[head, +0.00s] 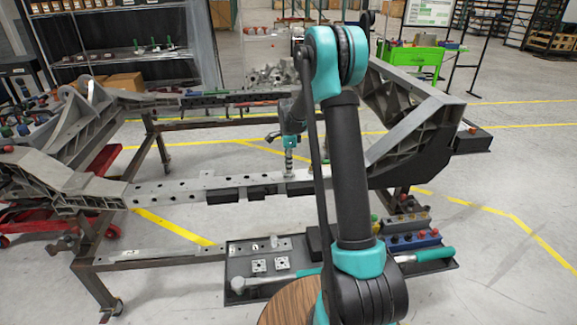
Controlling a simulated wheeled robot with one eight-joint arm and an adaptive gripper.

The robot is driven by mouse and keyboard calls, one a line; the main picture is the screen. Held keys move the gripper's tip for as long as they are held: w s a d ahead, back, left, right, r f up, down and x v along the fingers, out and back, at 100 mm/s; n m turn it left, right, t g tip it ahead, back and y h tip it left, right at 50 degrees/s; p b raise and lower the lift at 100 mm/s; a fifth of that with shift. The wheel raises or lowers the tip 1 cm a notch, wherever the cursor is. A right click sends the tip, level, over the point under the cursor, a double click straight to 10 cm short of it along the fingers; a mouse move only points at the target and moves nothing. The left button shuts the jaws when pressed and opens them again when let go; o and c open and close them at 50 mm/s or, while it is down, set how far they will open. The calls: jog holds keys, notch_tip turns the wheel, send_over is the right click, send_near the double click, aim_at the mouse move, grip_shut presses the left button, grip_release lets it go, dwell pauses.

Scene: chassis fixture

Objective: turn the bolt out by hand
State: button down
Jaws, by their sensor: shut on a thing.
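The bolt (289,168) is a small, pale upright piece at the top face of the grey chassis rail (160,192), near the middle of the picture. My gripper (289,152) points straight down over the rail and is shut on the bolt's upper part. The gripper is small in this view, so its fingers are hard to make out. I cannot tell how far the bolt sits in its hole. My arm crosses the middle of the picture and hides part of the rail to the right.
A dark tray (232,262) below the rail holds metal blocks, a hammer (262,281) and a blue socket holder (412,241). Large cast brackets (415,130) stand at both rail ends. A green cart (412,58) stands behind. Open floor lies at the right.

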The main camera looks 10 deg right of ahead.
jog(key=n, duration=0.3)
jog(key=shift+n, duration=0.4)
jog(key=n, duration=0.5)
jog(key=shift+r, duration=0.1)
jog(key=n, duration=0.3)
jog(key=shift+n, duration=0.4)
jog(key=shift+r+n, duration=0.1)
jog(key=shift+n, duration=1.1)
